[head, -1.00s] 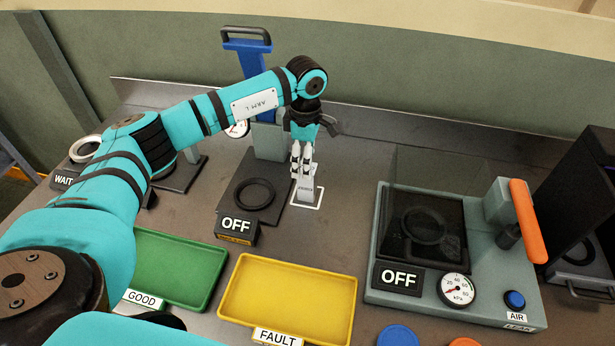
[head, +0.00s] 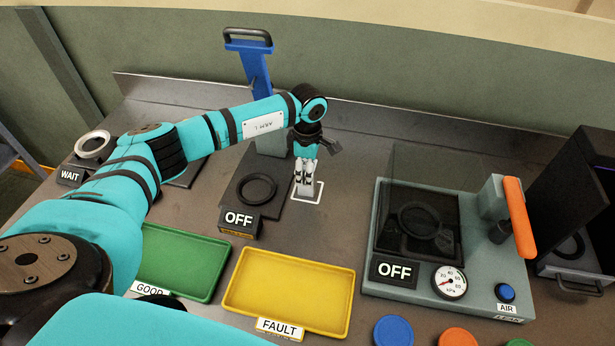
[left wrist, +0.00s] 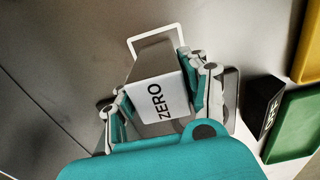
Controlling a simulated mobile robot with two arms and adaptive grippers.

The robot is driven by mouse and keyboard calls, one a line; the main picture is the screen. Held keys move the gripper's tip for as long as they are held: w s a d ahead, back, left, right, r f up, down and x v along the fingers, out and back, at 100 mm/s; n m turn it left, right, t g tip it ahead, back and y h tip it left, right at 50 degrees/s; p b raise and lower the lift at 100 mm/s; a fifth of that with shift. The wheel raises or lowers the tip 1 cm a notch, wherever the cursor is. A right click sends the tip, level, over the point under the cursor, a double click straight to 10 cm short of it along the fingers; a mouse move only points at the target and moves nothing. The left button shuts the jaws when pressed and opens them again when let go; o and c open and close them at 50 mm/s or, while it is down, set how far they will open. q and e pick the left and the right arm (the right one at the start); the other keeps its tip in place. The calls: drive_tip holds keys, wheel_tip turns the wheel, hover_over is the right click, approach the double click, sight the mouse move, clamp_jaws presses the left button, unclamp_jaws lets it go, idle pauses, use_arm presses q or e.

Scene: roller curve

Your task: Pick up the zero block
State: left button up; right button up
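The zero block (left wrist: 160,100) is a pale block with ZERO printed on its face, seen large in the left wrist view. In the head view it (head: 305,190) is small, at a white square outline (head: 321,190) on the bench, partly hidden by my fingers. My left gripper (head: 306,172) comes down over it, and in the left wrist view its fingers (left wrist: 158,98) lie along both sides of the block, seemingly closed on it. I cannot tell whether the block touches the bench. My right gripper is not in view.
A station reading OFF (head: 238,218) with a blue lever (head: 252,68) stands just left. A green GOOD tray (head: 185,262) and yellow FAULT tray (head: 288,290) lie in front. A grey tester (head: 440,225) with an orange handle is right. Bare bench separates it from the block.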

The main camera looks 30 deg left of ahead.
use_arm(q)
clamp_jaws()
drive_tip(key=shift+w+r, duration=0.1)
